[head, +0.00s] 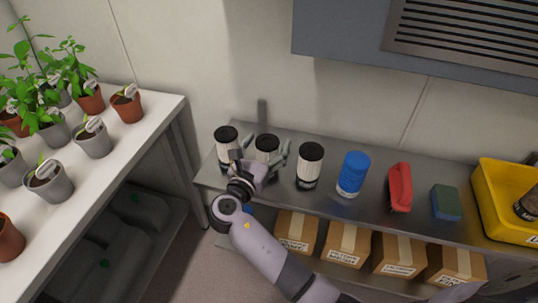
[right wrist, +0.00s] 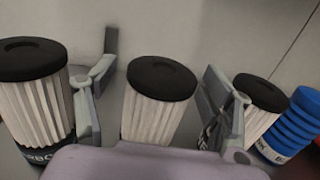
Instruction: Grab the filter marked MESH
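Three white pleated filters with black caps stand upright on the metal shelf: a left one (head: 227,134), a middle one (head: 267,143) and a right one (head: 310,165). My right gripper (head: 261,157) is open at the middle filter. In the right wrist view the middle filter (right wrist: 155,105) stands between the spread fingers, with gaps on both sides; its lower part and any label are hidden. The left filter (right wrist: 32,90) shows a partial label, "RBO". The right filter (right wrist: 262,95) is partly behind a finger. No MESH marking is readable. My left gripper is not in view.
Right along the metal shelf (head: 330,205) stand a blue ribbed cylinder (head: 353,172), a red object (head: 400,187), a green-and-blue block (head: 446,202) and a yellow crate (head: 505,220). Cardboard boxes (head: 346,243) sit below. A white bench (head: 120,148) with potted plants is at left.

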